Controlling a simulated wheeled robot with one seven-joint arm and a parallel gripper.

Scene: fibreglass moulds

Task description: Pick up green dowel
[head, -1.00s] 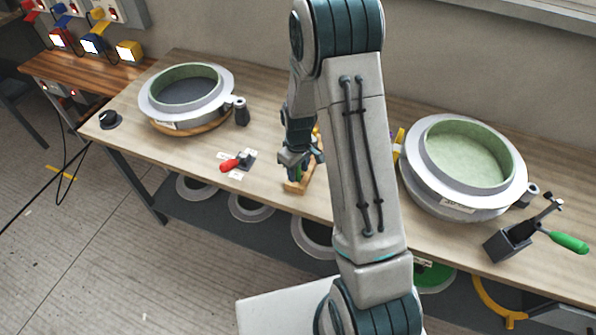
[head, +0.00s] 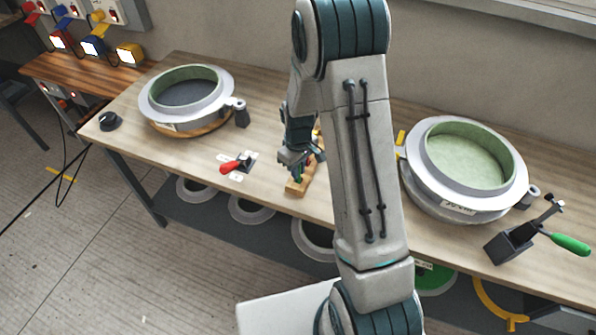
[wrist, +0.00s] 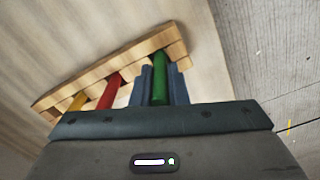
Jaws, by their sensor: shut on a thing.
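The green dowel (wrist: 159,84) stands at one end of a wooden holder (wrist: 117,63) in the wrist view. My gripper (wrist: 158,72) is shut on it, with blue-grey fingers on either side. The dowel's upper end still meets the holder's edge in this view; I cannot tell how deep it sits. A red dowel (wrist: 110,91) and a yellow dowel (wrist: 78,103) stand in the same holder, beside the gripper. In the head view my gripper (head: 297,170) is over the holder (head: 298,188), and my arm hides part of it.
A red-handled clamp (head: 236,165) lies left of the holder. A round mould (head: 186,97) stands at the left and a larger one (head: 464,168) at the right. A green-handled clamp (head: 540,237) is at the right front. The table front is mostly clear.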

